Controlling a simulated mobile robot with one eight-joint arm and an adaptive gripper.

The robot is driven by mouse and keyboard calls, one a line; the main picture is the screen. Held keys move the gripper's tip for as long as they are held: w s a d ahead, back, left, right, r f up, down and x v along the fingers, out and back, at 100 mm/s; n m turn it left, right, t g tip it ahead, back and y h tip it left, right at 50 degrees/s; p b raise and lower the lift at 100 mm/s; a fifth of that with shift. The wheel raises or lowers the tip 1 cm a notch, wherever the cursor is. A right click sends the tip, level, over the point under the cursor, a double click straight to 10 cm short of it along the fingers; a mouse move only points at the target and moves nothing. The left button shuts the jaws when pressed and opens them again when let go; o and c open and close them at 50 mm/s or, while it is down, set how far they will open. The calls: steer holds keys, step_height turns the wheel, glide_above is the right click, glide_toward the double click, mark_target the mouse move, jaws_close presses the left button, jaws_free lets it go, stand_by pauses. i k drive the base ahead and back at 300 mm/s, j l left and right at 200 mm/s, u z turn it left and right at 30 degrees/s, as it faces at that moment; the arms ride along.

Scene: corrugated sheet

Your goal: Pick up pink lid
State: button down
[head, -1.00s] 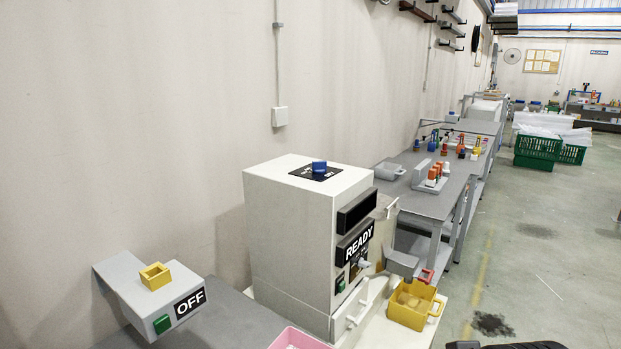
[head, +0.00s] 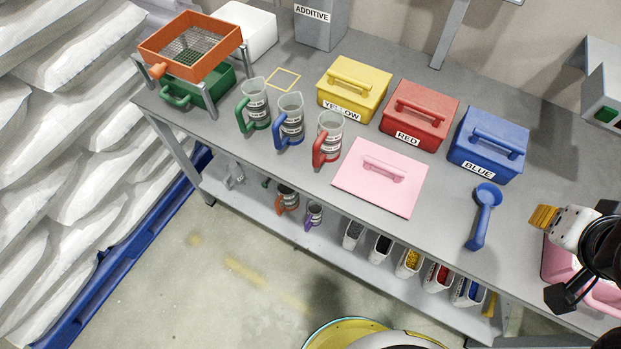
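The pink lid (head: 353,183) is a flat square plate with a raised bar handle on top. It lies on the grey table near its front edge, in the middle of the head view. My gripper (head: 562,292) is at the far right, partly cut off by the frame edge. A black finger part shows over a pink bin (head: 550,262), well apart from the lid. Whether the fingers are open or shut is unclear.
Yellow (head: 330,100), red (head: 390,125) and blue (head: 465,155) lidded boxes stand behind the lid. Measuring jugs (head: 330,125) stand left of it. A blue scoop (head: 483,215) lies to its right. An orange sieve (head: 160,50) stands at the far left. White sacks (head: 60,150) are stacked left of the table.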

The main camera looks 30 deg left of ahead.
mark_target(388, 180)
steer(key=u, duration=1.05)
steer(key=z, duration=1.9)
steer(key=u, duration=1.9)
steer(key=l+z, duration=0.15)
steer(key=l, duration=0.2)
steer(key=i+l+z, duration=0.15)
steer(key=l, duration=0.2)
